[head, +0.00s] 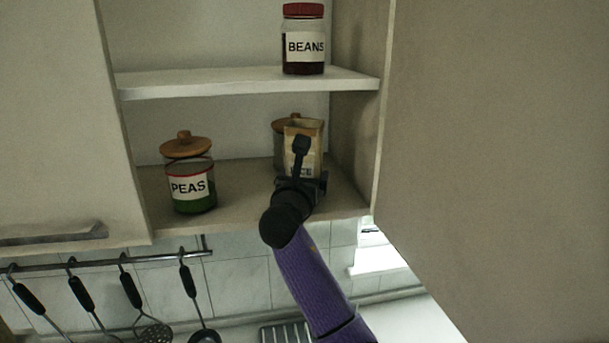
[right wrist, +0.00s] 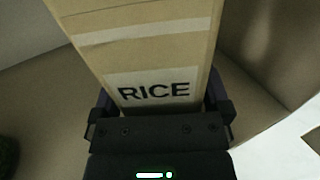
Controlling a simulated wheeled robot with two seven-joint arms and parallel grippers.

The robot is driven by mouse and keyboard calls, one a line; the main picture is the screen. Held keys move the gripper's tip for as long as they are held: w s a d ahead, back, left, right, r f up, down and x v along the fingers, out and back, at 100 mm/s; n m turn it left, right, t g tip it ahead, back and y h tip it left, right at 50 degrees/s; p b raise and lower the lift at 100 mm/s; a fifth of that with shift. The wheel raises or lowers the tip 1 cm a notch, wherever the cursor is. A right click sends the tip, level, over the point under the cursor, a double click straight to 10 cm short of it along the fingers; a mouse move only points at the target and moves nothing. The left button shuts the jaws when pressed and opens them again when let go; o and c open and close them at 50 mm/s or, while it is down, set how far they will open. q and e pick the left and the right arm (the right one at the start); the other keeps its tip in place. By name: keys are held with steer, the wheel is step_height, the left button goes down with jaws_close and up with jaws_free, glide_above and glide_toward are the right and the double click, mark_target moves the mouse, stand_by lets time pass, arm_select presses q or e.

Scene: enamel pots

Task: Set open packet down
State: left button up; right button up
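The packet (head: 315,142) is a tan paper box that looks open at the top. It is upright with a slight tilt, at the right of the cabinet's lower shelf. In the right wrist view the packet (right wrist: 145,55) shows a RICE label. My right gripper (head: 302,176) reaches up from below, and in the wrist view its fingers (right wrist: 160,108) lie against both sides of the packet. The packet's base is hidden behind the gripper, so I cannot tell whether it touches the shelf. My left gripper is out of view.
A wooden-lidded jar (head: 284,127) stands close behind the packet, partly hidden. A PEAS jar (head: 190,187) stands left on the lower shelf (head: 240,205), with free room between. A BEANS jar (head: 304,42) is on the upper shelf (head: 220,82). An open door (head: 490,130) fills the right.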

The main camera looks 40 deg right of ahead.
steer(key=shift+r, duration=0.15)
steer(key=b+v, duration=0.2)
steer(key=v, duration=1)
